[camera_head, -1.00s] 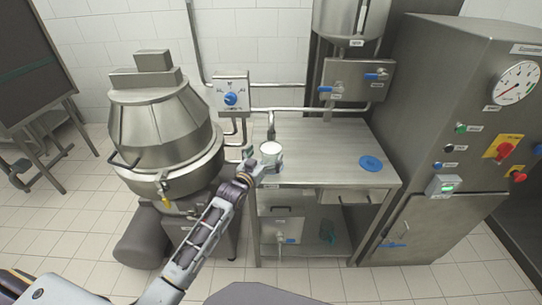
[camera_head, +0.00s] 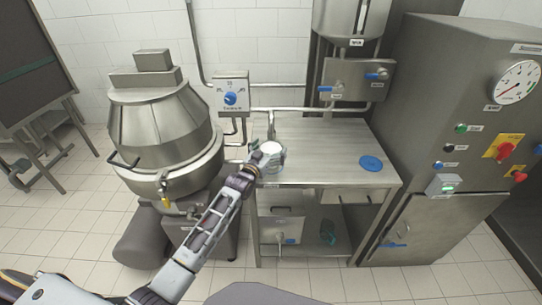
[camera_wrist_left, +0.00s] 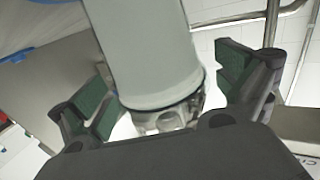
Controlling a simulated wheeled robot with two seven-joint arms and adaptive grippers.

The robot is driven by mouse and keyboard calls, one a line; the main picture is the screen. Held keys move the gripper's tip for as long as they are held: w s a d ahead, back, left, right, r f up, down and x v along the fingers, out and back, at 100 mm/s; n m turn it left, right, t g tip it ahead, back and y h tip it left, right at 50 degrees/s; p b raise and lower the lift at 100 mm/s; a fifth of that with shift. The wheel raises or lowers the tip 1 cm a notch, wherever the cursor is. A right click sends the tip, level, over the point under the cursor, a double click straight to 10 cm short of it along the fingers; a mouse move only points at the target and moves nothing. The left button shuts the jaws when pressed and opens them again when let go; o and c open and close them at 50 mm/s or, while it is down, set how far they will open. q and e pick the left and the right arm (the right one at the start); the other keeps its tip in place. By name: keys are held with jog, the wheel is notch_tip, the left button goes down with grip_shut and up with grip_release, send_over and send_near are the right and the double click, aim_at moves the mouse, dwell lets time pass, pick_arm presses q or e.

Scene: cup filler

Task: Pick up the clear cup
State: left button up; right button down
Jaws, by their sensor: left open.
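The clear cup (camera_head: 273,149), pale and whitish inside, stands at the left end of the steel table. In the left wrist view the cup (camera_wrist_left: 148,50) is a large grey-green cylinder between the two fingers. My left gripper (camera_head: 260,160) is at the cup's near left side in the head view. Its green-padded fingers are open, one on each side of the cup, with a gap visible at the right finger. Contact at the left finger is hard to tell. My right gripper is not in view.
A blue round lid (camera_head: 371,163) lies on the right of the steel table (camera_head: 325,150). A tap (camera_head: 271,126) and pipe rise just behind the cup. A large mixer (camera_head: 160,125) stands to the left, a control cabinet (camera_head: 440,120) to the right. The table's middle is clear.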

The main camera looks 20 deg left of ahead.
pick_arm(q)
jog(key=shift+w, duration=0.3)
jog(key=c, duration=1.1)
jog(key=shift+c, duration=0.4)
jog(key=shift+r, duration=0.25)
